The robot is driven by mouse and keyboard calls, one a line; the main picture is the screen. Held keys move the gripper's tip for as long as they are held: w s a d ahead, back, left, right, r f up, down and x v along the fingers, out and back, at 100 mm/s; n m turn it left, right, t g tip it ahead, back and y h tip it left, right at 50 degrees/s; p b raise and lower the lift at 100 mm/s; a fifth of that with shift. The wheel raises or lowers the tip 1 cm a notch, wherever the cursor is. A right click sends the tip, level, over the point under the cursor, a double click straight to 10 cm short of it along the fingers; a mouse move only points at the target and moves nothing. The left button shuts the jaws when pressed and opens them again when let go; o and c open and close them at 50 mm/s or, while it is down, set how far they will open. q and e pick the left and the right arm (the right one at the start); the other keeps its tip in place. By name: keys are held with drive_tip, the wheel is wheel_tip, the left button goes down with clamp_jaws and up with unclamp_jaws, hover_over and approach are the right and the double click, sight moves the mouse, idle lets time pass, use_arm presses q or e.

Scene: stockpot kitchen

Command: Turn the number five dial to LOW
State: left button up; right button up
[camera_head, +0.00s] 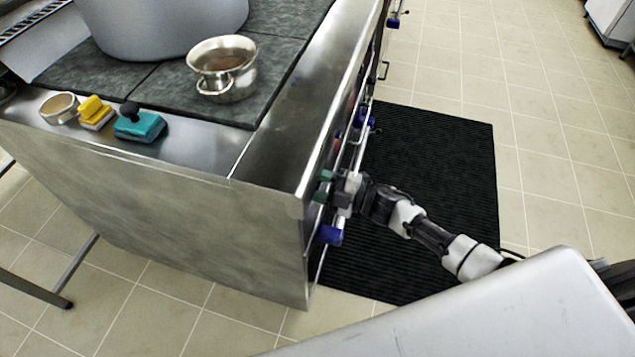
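The stove's front panel is seen almost edge-on on the right side of the metal range. Blue dials stick out from it: a near one (330,235), one farther along (363,117) and one at the far end (394,21). No number or LOW mark can be read, so I cannot tell which is number five. My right gripper (324,187) reaches in from the right, with its greenish fingertips at the panel between the near dial and the farther blue dial. Whether it grips a dial is hidden by the angle. My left gripper is out of view.
On the range top stand a large pot (160,28), a small metal pot (224,78), a round ring-like dish (60,107), and yellow (93,108) and teal (140,125) handled blocks. A black mat (440,150) covers the otherwise clear tiled floor beside the panel.

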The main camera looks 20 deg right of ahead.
drive_tip(key=o, duration=0.9)
drive_tip(key=shift+d, duration=0.1)
drive_tip(key=v, duration=1)
drive_tip(key=shift+s+d+b, duration=0.25)
drive_tip(key=shift+s+b, duration=0.05)
drive_tip(key=shift+f, duration=0.1)
drive_tip(key=s+d+f+m+h+p, duration=0.35)
drive_tip(key=f+m+h, duration=0.3)
drive_tip(key=f, duration=0.25)
drive_tip(key=s+d+f+m+h+p, duration=0.2)
drive_tip(key=s+f+m+h, duration=0.2)
drive_tip(key=f+m+h, duration=0.45)
drive_tip(key=s+a+f+m+g+p, duration=0.1)
drive_tip(key=s+a+f+g, duration=0.1)
drive_tip(key=s, duration=0.8)
drive_tip(key=s+a+f+m+g+p, duration=0.1)
drive_tip(key=s+f+m+g, duration=0.1)
drive_tip(key=s+f+g, duration=0.2)
drive_tip(key=s+a+f+m+g+p, duration=0.2)
drive_tip(key=s+f, duration=0.5)
drive_tip(key=s, duration=0.9)
drive_tip(key=shift+s+a+f+g, duration=0.15)
drive_tip(key=shift+a+g, duration=0.15)
drive_tip(key=shift+g, duration=0.6)
